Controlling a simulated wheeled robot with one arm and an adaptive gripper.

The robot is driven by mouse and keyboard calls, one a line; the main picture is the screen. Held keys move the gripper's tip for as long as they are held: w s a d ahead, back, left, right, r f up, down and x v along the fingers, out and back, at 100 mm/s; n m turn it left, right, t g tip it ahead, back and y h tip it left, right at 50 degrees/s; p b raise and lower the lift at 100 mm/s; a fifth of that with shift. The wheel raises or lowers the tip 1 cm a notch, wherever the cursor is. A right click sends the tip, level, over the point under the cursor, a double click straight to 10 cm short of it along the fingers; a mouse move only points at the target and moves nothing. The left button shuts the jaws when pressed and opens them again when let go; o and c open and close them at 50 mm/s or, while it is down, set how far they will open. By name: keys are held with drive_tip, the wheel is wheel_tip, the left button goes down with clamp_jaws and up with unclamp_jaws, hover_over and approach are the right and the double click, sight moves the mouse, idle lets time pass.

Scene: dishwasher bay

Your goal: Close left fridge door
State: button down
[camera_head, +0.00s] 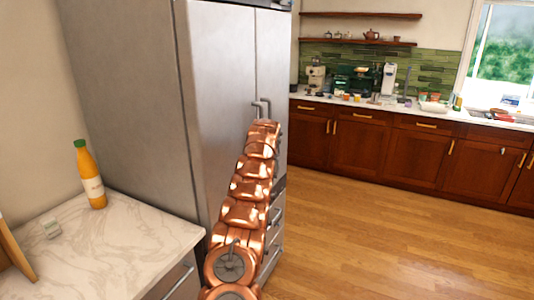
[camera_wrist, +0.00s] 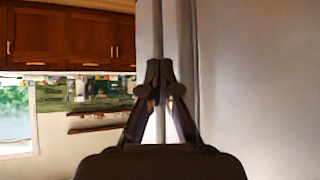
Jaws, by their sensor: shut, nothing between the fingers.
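The tall silver fridge stands left of centre in the head view. Its left door (camera_head: 217,90) looks about flush with the right door (camera_head: 272,60); I cannot tell whether a small gap remains. Two handles (camera_head: 261,103) sit close together at the seam, partly hidden behind my arm. My copper arm reaches along the fridge front, its far end near these handles. My gripper (camera_wrist: 159,76) is shut and empty in the wrist view, in front of pale vertical bars beside a broad grey fridge surface (camera_wrist: 265,80). Contact is unclear.
A marble counter (camera_head: 130,245) at the lower left holds an orange bottle (camera_head: 92,178). Dark wooden cabinets (camera_head: 365,145) with a cluttered worktop line the back wall. The wooden floor (camera_head: 390,240) right of the fridge is clear. The wrist view shows the room upside down.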

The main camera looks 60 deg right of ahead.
drive_tip(key=s+a+r+b, duration=0.2)
drive_tip(key=s+r+b, duration=0.2)
drive_tip(key=s, duration=0.6)
wheel_tip(320, 180, up, 3)
drive_tip(key=shift+f+b, duration=0.15)
drive_tip(key=shift+b, duration=0.25)
drive_tip(key=shift+s+a, duration=0.1)
drive_tip(key=shift+a, duration=0.05)
